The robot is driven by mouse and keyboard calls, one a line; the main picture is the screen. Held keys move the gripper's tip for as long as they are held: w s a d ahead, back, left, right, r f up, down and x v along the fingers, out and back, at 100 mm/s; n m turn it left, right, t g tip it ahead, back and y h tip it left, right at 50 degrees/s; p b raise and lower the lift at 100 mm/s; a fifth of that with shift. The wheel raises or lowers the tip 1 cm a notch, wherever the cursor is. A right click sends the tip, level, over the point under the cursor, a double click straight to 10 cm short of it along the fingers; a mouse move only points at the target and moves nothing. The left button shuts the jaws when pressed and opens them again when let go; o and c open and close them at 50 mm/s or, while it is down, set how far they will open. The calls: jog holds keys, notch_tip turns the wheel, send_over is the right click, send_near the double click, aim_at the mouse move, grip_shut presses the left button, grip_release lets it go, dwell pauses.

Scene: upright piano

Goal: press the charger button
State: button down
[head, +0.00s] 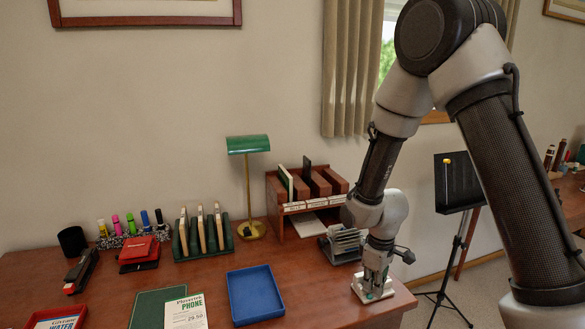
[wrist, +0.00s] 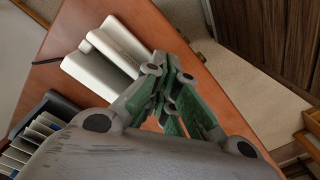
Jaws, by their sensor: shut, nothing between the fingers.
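The charger (wrist: 105,62) is a white block with slots and a dark cable, lying on the red-brown desk near its edge in the wrist view. In the head view the charger (head: 385,292) is a pale block at the desk's right front corner, partly covered by my gripper. My gripper (head: 371,291) points down over it and is shut and empty. In the wrist view my gripper (wrist: 165,92), with green finger pads, is beside the charger's right end; I cannot tell if it touches. I cannot make out the button.
A rack of grey cards (head: 343,243) stands close behind my gripper. A wooden organiser (head: 273,205), green lamp (head: 248,145) and blue tray (head: 254,296) are farther left. The desk edge is close on the right, with a black music stand (head: 458,185) beyond.

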jog(key=shift+f, duration=0.1)
dwell(0.4)
notch_tip(320, 180, up, 8)
dwell(0.8)
jog(key=s+d+r+m+t, duration=0.2)
jog(key=s+d+r+m, duration=0.2)
jog(key=s+d+r, duration=0.3)
jog(key=s+d+r+m+t, duration=0.2)
jog(key=s+d+r+m, duration=0.3)
jog(key=s+d+r, duration=0.3)
jog(key=s+r, duration=0.4)
jog(key=r, duration=0.3)
jog(key=shift+r+m, duration=0.3)
jog(key=shift+r, duration=0.1)
